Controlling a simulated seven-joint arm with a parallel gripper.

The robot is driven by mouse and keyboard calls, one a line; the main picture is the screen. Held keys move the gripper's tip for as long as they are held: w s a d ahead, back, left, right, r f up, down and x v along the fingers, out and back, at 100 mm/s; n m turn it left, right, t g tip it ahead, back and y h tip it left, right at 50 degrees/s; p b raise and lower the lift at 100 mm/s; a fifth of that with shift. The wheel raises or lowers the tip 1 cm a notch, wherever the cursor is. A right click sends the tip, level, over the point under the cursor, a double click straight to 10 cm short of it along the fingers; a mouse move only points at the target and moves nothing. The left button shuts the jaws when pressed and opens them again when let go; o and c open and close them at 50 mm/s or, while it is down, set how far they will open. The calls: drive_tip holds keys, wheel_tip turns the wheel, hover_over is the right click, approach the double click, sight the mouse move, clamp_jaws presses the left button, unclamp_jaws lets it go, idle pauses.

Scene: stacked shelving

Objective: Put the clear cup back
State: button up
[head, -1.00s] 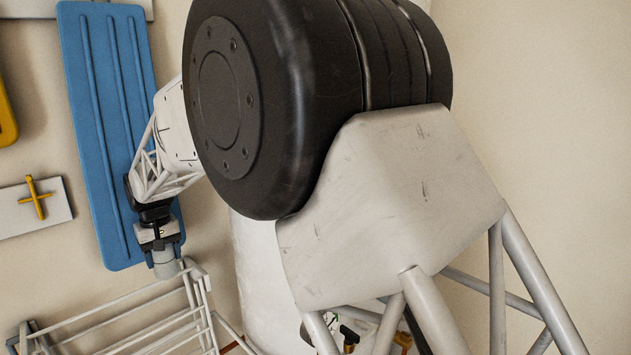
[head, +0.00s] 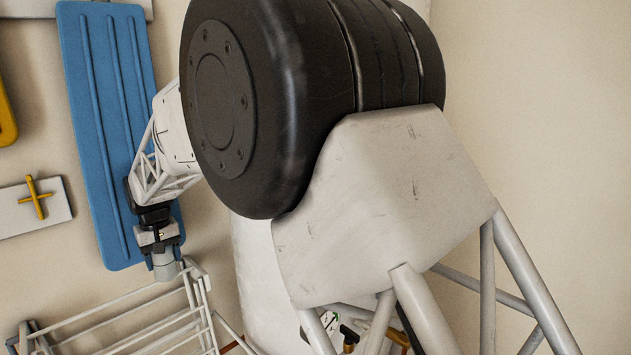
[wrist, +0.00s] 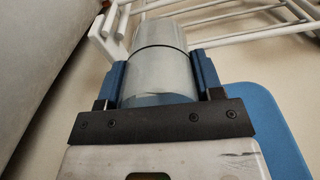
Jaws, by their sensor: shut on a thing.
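The clear cup (wrist: 160,70) looks greyish and see-through in the wrist view, with a dark ring around it. My gripper (wrist: 160,82) is shut on it, with one blue-lined finger on each side. In the head view my gripper (head: 163,257) points down at the left, and the cup (head: 165,272) shows as a small grey shape below it. The cup is close to the top corner of a white rack (head: 190,268). I cannot tell whether they touch.
The white rack of thin bars (wrist: 235,25) also shows beyond the cup in the wrist view. A blue ribbed panel (head: 110,130) stands against the wall behind my arm. A grey plate with a yellow cross (head: 35,205) is on the wall at the left.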

idle(0.3)
